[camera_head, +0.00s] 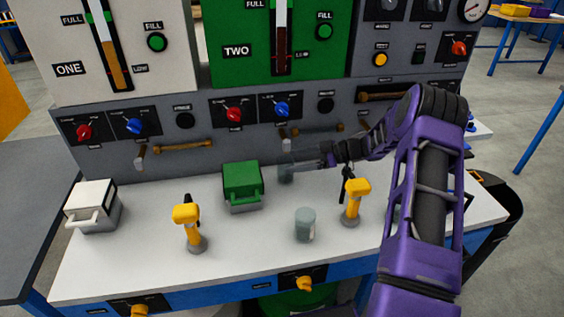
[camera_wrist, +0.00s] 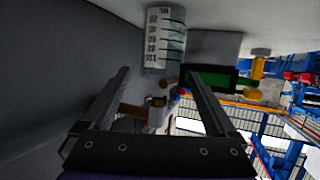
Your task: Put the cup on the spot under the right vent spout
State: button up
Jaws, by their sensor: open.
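A grey-green translucent cup (camera_head: 286,173) stands on the white worktop close to the back panel, below the right vent spout (camera_head: 286,144). The wrist view, which looks upside down, shows this cup (camera_wrist: 164,42) with a printed scale, between and just beyond the fingertips. My gripper (camera_head: 300,165) is open at the cup, coming from the right. I cannot tell whether a finger touches it. The left vent spout (camera_head: 140,157) has bare worktop below it. A second cup (camera_head: 305,225) stands farther forward, away from my gripper.
A green box (camera_head: 242,186) stands left of the back cup, and a white box (camera_head: 94,205) is at the far left. Yellow-topped taps (camera_head: 188,228) and (camera_head: 355,201) rise from the worktop. A wooden handle (camera_head: 318,129) is on the panel near my arm.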

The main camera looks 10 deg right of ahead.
jog(key=shift+v, duration=2.7)
